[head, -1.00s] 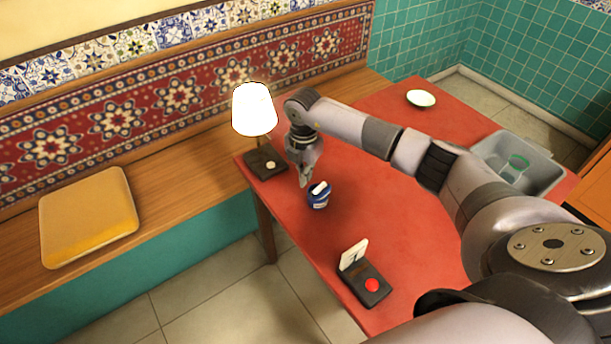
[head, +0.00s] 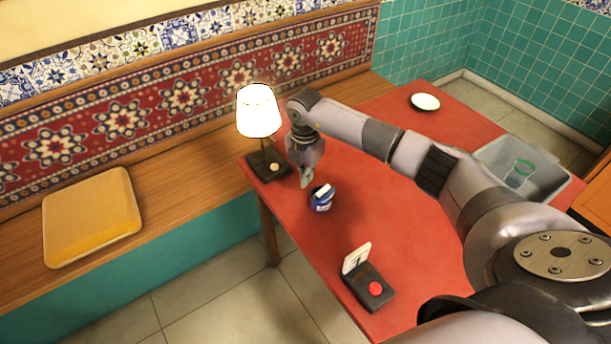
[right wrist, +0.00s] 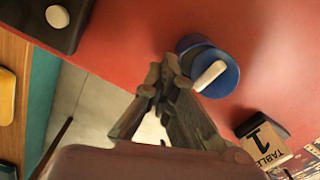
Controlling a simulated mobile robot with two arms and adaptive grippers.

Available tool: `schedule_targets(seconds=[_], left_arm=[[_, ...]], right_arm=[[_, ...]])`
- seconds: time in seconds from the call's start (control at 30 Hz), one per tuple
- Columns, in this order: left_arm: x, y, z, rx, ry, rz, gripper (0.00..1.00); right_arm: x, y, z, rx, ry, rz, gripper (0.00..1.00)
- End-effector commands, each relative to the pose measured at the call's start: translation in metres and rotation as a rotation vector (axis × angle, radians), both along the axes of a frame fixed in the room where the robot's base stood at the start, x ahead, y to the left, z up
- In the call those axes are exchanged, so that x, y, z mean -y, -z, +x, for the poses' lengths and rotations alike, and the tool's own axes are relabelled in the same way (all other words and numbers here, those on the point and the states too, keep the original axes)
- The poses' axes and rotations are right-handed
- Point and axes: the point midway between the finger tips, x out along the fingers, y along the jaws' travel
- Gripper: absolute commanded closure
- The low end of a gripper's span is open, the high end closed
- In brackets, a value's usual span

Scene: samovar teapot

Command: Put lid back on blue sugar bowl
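The blue sugar bowl (head: 321,204) stands near the left edge of the red table. A white bar-shaped piece (head: 324,191) shows on its top. In the right wrist view two overlapping blue round shapes show, one behind (right wrist: 188,43) and one in front (right wrist: 219,83) with the white bar across it. I cannot tell surely which is lid and which is bowl. My right gripper (head: 306,184) points down beside the bowl, to its left, apart from it in the head view. Its fingertips (right wrist: 162,70) meet with nothing seen between them. My left gripper is not in view.
A lit lamp (head: 259,112) on a dark base stands close behind the right gripper. A grey bin (head: 548,186) with a glass and a white plate (head: 425,102) are farther right.

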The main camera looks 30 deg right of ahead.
Motion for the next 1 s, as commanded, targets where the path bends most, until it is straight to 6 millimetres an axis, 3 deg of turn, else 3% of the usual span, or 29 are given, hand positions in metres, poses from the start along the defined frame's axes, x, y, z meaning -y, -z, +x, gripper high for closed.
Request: schedule_targets(seconds=[1.0], left_arm=[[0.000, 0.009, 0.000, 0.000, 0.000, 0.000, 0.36]], right_arm=[[-0.005, 0.002, 0.012, 0.000, -0.001, 0.000, 1.00]])
